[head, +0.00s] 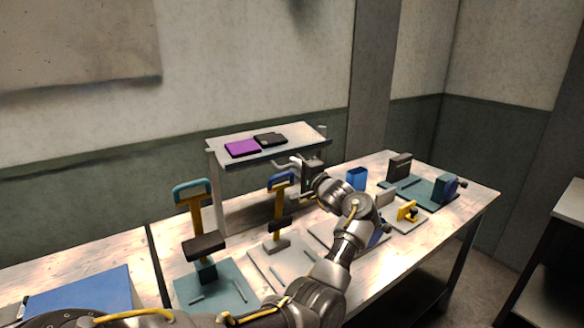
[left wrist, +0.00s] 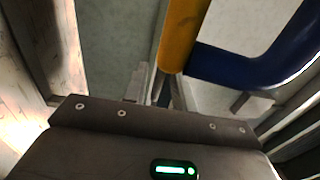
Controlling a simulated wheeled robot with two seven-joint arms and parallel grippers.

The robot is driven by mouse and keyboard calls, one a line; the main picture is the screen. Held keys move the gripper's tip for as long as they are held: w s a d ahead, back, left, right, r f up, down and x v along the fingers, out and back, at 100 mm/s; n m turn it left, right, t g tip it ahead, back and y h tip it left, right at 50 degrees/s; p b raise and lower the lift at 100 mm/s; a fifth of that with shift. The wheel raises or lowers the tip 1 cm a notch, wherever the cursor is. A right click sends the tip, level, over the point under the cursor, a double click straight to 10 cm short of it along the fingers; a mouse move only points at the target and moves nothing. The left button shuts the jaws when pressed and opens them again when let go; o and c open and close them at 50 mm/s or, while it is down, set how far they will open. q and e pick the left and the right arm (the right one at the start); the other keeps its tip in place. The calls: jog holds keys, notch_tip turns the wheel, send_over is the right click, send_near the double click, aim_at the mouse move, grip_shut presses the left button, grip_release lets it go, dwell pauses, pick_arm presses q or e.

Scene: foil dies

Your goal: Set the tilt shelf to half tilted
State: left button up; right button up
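The tilt shelf (head: 291,151) is a pale raised board on legs at the back of the bench in the head view. A purple flat piece (head: 242,148) and a black flat piece (head: 270,139) lie on it. Its exact tilt is hard to read. My left gripper (head: 290,180) is just in front of the shelf's right part, beside a blue-handled yellow lever (head: 279,202). In the left wrist view its fingers (left wrist: 187,92) look apart, with the yellow lever post (left wrist: 183,35) and blue handle (left wrist: 238,66) ahead. No held thing shows. My right gripper is not visible.
A teal-handled press (head: 206,245) stands at the front left. A blue bin (head: 356,179), a yellow clamp (head: 407,211) and a teal fixture plate (head: 421,188) stand to the right. My left arm covers the bench's middle. A blue panel (head: 85,297) lies at the left.

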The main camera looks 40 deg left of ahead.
pick_arm(q)
jog(key=b+v, duration=0.1)
jog(key=v, duration=0.7)
jog(key=shift+d, duration=0.25)
